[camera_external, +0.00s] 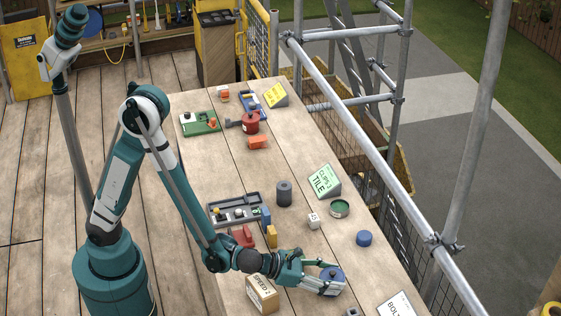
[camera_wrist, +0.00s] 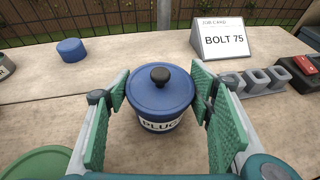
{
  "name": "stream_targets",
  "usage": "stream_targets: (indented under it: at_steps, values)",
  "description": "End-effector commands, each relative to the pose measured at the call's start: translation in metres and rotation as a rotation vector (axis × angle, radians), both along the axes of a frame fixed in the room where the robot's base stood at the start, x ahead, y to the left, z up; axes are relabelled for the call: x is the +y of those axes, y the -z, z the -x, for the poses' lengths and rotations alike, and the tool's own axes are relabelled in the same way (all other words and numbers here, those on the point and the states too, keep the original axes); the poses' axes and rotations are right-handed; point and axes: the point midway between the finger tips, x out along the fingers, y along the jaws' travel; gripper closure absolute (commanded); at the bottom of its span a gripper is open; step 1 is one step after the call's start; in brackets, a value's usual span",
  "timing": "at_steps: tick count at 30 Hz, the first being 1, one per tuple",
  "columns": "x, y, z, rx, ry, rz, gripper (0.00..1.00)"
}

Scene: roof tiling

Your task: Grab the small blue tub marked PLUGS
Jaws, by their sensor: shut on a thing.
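The small blue tub (camera_wrist: 161,95) has a blue lid with a black knob and a white label on its front reading "PLUG", the end cut off. It sits upright between the green pads of my gripper (camera_wrist: 160,88) in the wrist view. My gripper is shut on it, one pad at each side. In the external view the tub (camera_external: 333,273) shows at the end of my gripper (camera_external: 325,281), near the front of the plank table. I cannot tell whether its base touches the table.
A blue round piece (camera_wrist: 71,50) lies beyond the tub to the left. A "BOLT 75" card stand (camera_wrist: 222,38) and a grey row of holders (camera_wrist: 254,81) are at the right. A cardboard box (camera_external: 262,293) stands beside my arm. Scaffold rails (camera_external: 375,150) run along the table's right side.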

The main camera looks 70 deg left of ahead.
Motion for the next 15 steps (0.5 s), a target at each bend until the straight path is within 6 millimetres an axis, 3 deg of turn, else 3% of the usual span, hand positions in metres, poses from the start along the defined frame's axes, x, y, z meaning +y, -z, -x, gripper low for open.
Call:
stream_targets:
  at_steps: [8, 15]
  values:
    - [0.0, -0.003, 0.0, 0.0, 0.0, 0.0, 0.61]
    - [0.0, -0.02, 0.0, 0.0, 0.0, 0.0, 0.61]
